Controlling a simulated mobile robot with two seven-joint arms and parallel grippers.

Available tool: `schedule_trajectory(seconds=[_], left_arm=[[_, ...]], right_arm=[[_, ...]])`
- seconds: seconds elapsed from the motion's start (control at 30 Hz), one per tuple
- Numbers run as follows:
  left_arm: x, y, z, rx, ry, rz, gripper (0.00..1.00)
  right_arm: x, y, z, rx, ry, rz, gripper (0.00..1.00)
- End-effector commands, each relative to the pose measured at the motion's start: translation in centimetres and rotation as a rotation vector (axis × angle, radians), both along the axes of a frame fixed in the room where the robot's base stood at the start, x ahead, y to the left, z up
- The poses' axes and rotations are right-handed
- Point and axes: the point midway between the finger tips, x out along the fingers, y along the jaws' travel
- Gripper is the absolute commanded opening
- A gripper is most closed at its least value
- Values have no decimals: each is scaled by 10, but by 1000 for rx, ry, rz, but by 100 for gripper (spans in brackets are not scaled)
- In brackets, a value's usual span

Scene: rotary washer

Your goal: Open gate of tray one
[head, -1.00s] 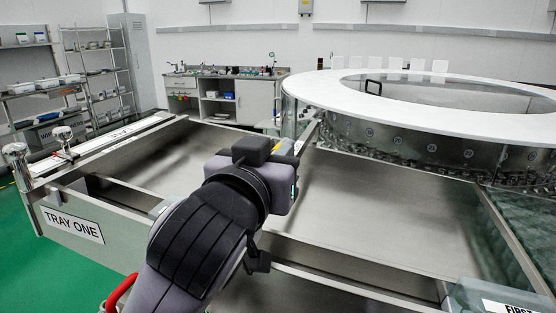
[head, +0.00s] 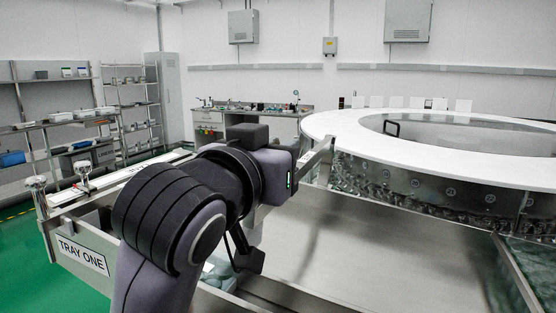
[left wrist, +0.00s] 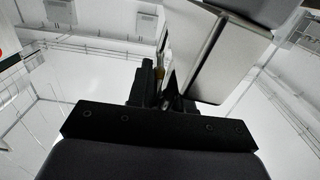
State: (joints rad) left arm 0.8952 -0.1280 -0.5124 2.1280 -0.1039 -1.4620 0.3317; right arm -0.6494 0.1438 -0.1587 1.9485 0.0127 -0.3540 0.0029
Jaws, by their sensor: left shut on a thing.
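Tray one, a steel tray, carries its TRAY ONE label (head: 82,254) on the front wall at the left of the head view. My left arm reaches across the tray to its far side, near the ring. A thin metal gate (head: 317,156) shows just right of my wrist, beside the washer's ring. In the left wrist view my left gripper (left wrist: 166,92) is shut on the edge of a flat metal panel (left wrist: 222,52), which looks like this gate. My wrist hides the fingers in the head view. My right gripper is not in view.
The rotary washer's white ring (head: 345,140) stands at the right, with small glass items below it. Shelves (head: 50,120) and a bench (head: 250,120) stand farther back.

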Motion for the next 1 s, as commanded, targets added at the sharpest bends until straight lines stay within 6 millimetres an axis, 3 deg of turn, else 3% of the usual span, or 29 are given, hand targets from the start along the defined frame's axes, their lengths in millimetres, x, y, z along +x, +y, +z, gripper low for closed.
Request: schedule_trajectory(seconds=[0.17,0.2,0.23,0.6,1.0], left_arm=[[-2,0,9,-9,-22,-1,0],[-2,0,9,-9,-22,-1,33],[-2,1,9,-9,-21,-1,40],[-5,2,5,-6,-14,0,40],[-57,18,6,-8,-19,-2,40]], right_arm=[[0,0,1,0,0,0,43],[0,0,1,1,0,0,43],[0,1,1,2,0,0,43],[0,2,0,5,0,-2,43],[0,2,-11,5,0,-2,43]])
